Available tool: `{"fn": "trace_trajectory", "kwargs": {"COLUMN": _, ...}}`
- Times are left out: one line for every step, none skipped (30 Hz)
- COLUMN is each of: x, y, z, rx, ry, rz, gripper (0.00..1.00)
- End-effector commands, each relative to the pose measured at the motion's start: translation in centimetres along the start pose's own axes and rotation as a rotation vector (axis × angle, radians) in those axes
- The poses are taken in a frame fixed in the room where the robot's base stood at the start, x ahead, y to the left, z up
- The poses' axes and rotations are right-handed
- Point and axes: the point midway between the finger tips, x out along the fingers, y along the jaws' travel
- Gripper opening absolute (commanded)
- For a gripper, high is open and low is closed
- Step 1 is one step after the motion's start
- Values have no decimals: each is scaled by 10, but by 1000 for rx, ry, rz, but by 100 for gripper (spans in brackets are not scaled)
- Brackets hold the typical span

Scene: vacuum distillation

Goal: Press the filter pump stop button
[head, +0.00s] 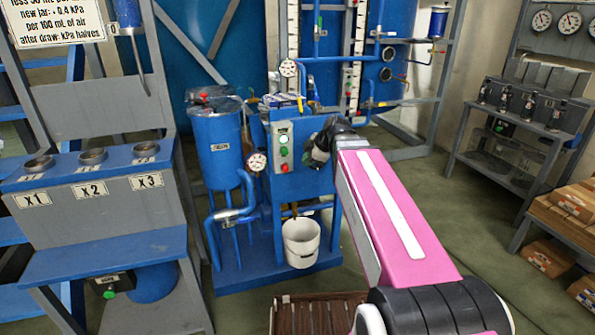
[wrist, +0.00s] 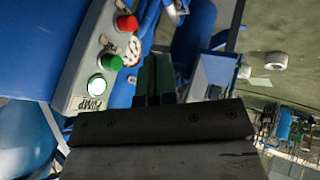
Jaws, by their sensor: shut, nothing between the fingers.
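The pump control box (head: 282,147) is a grey panel on the blue filter pump unit. In the wrist view the box (wrist: 78,68) appears upside down, with a PUMP label. Its red button (wrist: 126,23) lies at one end. A green button (wrist: 110,62) sits in the middle, and a lit white lamp (wrist: 97,87) is beside the label. The red button (head: 284,168) is lowest in the head view. My gripper (wrist: 157,78) is shut and empty, its dark green fingers side by side. It is just right of the box in the head view, apart from the buttons.
A round gauge (head: 257,162) is left of the box, and a white bucket (head: 301,242) hangs below. A blue filter vessel (head: 219,142) stands to the left. A slatted brown crate (head: 316,315) is on the floor in front. Open floor lies to the right.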

Motion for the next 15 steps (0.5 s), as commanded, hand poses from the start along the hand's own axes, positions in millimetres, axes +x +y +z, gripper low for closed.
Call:
{"fn": "trace_trajectory", "kwargs": {"x": -2, "y": 2, "z": -3, "rx": -19, "ry": 6, "rz": 5, "gripper": 0}}
{"fn": "trace_trajectory", "kwargs": {"x": -2, "y": 3, "z": -4, "rx": -28, "ry": 9, "rz": 6, "gripper": 0}}
{"fn": "trace_trajectory", "kwargs": {"x": -3, "y": 4, "z": -4, "rx": -36, "ry": 11, "rz": 8, "gripper": 0}}
{"fn": "trace_trajectory", "kwargs": {"x": -3, "y": 4, "z": -5, "rx": -39, "ry": 12, "rz": 8, "gripper": 0}}
{"fn": "trace_trajectory", "kwargs": {"x": -3, "y": 4, "z": -5, "rx": -41, "ry": 12, "rz": 9, "gripper": 0}}
{"fn": "trace_trajectory", "kwargs": {"x": -3, "y": 4, "z": -5, "rx": -42, "ry": 12, "rz": 9, "gripper": 0}}
{"fn": "trace_trajectory", "kwargs": {"x": -3, "y": 4, "z": -5, "rx": -42, "ry": 12, "rz": 9, "gripper": 0}}
{"fn": "trace_trajectory", "kwargs": {"x": -3, "y": 4, "z": -5, "rx": -42, "ry": 12, "rz": 8, "gripper": 0}}
{"fn": "trace_trajectory", "kwargs": {"x": -3, "y": 4, "z": -5, "rx": -41, "ry": 12, "rz": 8, "gripper": 0}}
{"fn": "trace_trajectory", "kwargs": {"x": -3, "y": 4, "z": -5, "rx": -41, "ry": 12, "rz": 8, "gripper": 0}}
{"fn": "trace_trajectory", "kwargs": {"x": -3, "y": 4, "z": -5, "rx": -41, "ry": 12, "rz": 8, "gripper": 0}}
{"fn": "trace_trajectory", "kwargs": {"x": -3, "y": 4, "z": -5, "rx": -41, "ry": 12, "rz": 8, "gripper": 0}}
{"fn": "trace_trajectory", "kwargs": {"x": -3, "y": 4, "z": -5, "rx": -40, "ry": 12, "rz": 8, "gripper": 0}}
{"fn": "trace_trajectory", "kwargs": {"x": -3, "y": 4, "z": -5, "rx": -40, "ry": 11, "rz": 8, "gripper": 0}}
{"fn": "trace_trajectory", "kwargs": {"x": -2, "y": 4, "z": -5, "rx": -40, "ry": 11, "rz": 8, "gripper": 0}}
